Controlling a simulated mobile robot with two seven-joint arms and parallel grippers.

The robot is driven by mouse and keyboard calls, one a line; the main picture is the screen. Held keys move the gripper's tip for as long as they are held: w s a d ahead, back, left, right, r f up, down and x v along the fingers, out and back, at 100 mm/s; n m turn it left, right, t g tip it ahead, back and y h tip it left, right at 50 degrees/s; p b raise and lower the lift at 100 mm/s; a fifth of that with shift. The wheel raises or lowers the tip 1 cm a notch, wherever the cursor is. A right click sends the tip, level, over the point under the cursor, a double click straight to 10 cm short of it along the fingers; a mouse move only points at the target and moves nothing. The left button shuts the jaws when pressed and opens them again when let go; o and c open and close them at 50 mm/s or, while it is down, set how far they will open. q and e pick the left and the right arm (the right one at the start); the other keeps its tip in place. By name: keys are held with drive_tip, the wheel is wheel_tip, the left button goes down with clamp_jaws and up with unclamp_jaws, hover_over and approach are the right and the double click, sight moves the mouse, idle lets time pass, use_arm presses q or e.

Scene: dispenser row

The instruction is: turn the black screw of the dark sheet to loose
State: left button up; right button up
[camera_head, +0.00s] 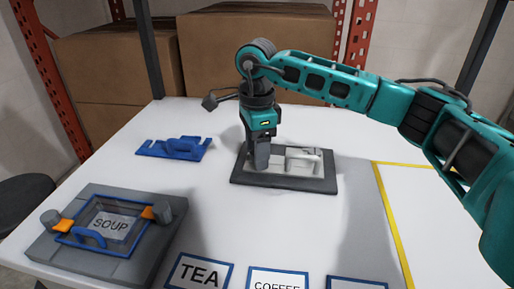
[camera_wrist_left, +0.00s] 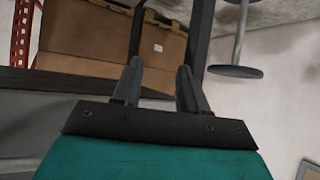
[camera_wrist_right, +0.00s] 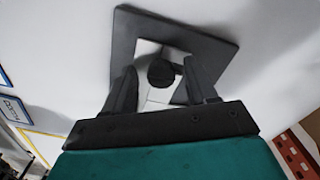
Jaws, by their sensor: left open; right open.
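A dark grey sheet (camera_head: 285,181) lies on the white table with a pale recessed middle, and it also shows in the right wrist view (camera_wrist_right: 205,43). The black screw (camera_wrist_right: 161,74) shows as a round dark head between my right fingers in the right wrist view. In the head view the gripper hides it. My right gripper (camera_head: 259,163) points down over the left part of the sheet. Its fingers (camera_wrist_right: 165,80) are open, one on each side of the screw; contact cannot be told. My left gripper (camera_wrist_left: 159,72) is open and empty in its wrist view, away from the table.
A grey block with a blue-framed SOUP plate (camera_head: 110,224) and orange-grey knobs stands at the front left. A blue handled piece (camera_head: 182,148) lies behind it. TEA (camera_head: 200,272) and COFFEE (camera_head: 277,282) labels line the front. Cardboard boxes (camera_head: 250,55) stand behind the table.

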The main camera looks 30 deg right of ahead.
drive_tip(key=shift+r, duration=0.1)
wheel_tip(320, 180, up, 13)
drive_tip(key=p, duration=0.1)
idle(0.4)
idle(0.4)
